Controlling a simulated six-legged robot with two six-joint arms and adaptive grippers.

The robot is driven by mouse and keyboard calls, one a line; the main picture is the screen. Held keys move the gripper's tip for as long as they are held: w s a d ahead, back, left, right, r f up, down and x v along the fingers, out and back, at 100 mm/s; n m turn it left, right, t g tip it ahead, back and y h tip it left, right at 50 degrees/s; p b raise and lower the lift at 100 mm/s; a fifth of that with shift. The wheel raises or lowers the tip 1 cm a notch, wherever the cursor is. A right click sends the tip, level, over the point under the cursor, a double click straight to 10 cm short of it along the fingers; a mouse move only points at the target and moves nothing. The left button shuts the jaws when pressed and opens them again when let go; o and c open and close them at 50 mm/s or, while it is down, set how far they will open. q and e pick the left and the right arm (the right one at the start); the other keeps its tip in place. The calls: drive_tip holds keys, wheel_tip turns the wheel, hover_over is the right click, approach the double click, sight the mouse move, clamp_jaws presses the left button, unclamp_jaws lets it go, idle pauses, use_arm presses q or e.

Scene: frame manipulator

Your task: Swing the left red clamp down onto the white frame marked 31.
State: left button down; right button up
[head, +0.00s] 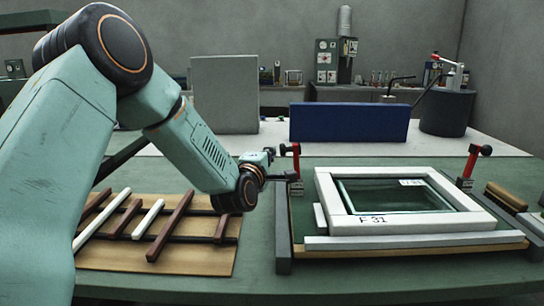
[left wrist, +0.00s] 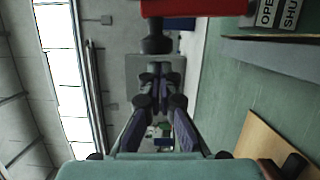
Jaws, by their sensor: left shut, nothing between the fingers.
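The white frame (head: 345,221) marked F 31 lies flat in the fixture, with a dark glassy pane inside. The left red clamp (head: 297,160) stands upright at the frame's left, its black knob (head: 285,150) pointing left. In the left wrist view the red clamp arm (left wrist: 195,8) and black knob (left wrist: 155,42) are at the top. My left gripper (head: 290,177) is shut and empty, beside the clamp and just below its knob. Whether it touches the clamp I cannot tell. Its fingers (left wrist: 160,72) meet in the left wrist view. My right gripper is out of view.
The right red clamp (head: 469,164) is also upright. A brown board (head: 160,262) with dark and white strips lies at left. A blue panel (head: 349,122) and a grey panel (head: 225,95) stand behind. OPEN and SHUT labels (left wrist: 278,14) show by the clamp. The bench front is clear.

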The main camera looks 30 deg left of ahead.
use_arm(q)
drive_tip(key=w+d+m+g+p, duration=0.1)
drive_tip(key=w+d+m+p, duration=0.1)
drive_tip(key=d+m+p, duration=0.2)
drive_tip(key=w+d+r+m+g+y+p, duration=0.1)
drive_tip(key=w+d+m+g+p, duration=0.1)
drive_tip(key=d+m+p, duration=0.2)
drive_tip(key=w+d+m+g+y+p, duration=0.1)
drive_tip(key=w+d+m+p, duration=0.1)
drive_tip(key=d+m+p, duration=0.2)
drive_tip(key=shift+w+r+m+p, duration=0.25)
drive_tip(key=shift+m+p, duration=0.25)
drive_tip(key=shift+p, duration=0.45)
drive_tip(key=shift+w+d+f, duration=0.35)
drive_tip(key=shift+d+f, duration=0.1)
drive_tip(key=shift+f, duration=0.1)
drive_tip(key=shift+w+d+f, duration=0.3)
drive_tip(key=shift+d+f, duration=0.1)
drive_tip(key=shift+f, duration=0.1)
idle(0.5)
